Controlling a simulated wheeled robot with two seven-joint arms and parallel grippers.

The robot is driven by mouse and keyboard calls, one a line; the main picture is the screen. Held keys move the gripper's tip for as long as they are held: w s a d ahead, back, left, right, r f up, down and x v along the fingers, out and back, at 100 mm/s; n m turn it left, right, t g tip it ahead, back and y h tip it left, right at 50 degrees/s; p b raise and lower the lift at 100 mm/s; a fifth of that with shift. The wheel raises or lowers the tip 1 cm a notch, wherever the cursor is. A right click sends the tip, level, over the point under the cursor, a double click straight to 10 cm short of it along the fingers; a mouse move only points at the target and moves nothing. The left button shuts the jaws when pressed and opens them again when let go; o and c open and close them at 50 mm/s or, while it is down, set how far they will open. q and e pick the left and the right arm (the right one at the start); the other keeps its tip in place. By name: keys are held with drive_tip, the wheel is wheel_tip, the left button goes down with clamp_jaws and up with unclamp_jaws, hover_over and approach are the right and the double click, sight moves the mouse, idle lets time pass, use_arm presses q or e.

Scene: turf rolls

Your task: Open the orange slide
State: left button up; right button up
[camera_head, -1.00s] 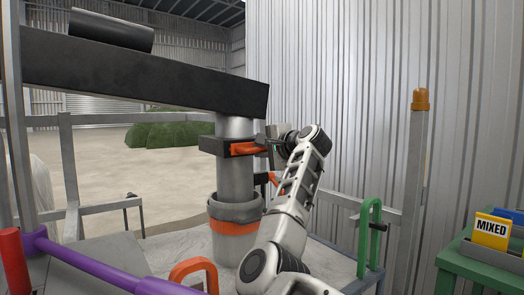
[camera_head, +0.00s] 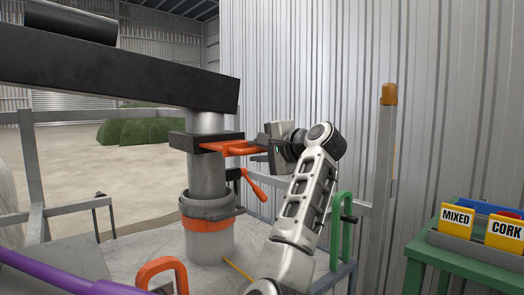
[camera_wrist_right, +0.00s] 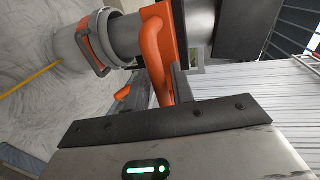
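The orange slide (camera_head: 232,147) sits in a black collar (camera_head: 188,141) around the grey vertical pipe (camera_head: 207,170). Its handle end sticks out to the right, past the collar. My right gripper (camera_head: 268,146) is at that handle end and looks shut on it; the fingertips are partly hidden. In the right wrist view the orange slide's looped handle (camera_wrist_right: 157,55) runs down to the dark gripper edge, where a finger (camera_wrist_right: 180,84) lies against it. My left gripper is out of view.
An orange lever (camera_head: 254,186) hangs below the slide. A grey bucket with an orange band (camera_head: 208,226) is under the pipe. A green looped handle (camera_head: 341,225) stands right of my arm. A green table (camera_head: 428,252) with MIXED and CORK signs is at right.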

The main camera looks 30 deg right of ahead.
drive_tip(key=shift+s, duration=0.1)
use_arm(q)
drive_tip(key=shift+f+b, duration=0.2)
drive_tip(key=shift+b, duration=0.15)
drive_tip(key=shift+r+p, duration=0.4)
drive_tip(key=shift+p, duration=0.85)
use_arm(e)
drive_tip(key=v, duration=1.5)
drive_tip(key=shift+s+d, duration=0.1)
drive_tip(key=shift+s, duration=0.25)
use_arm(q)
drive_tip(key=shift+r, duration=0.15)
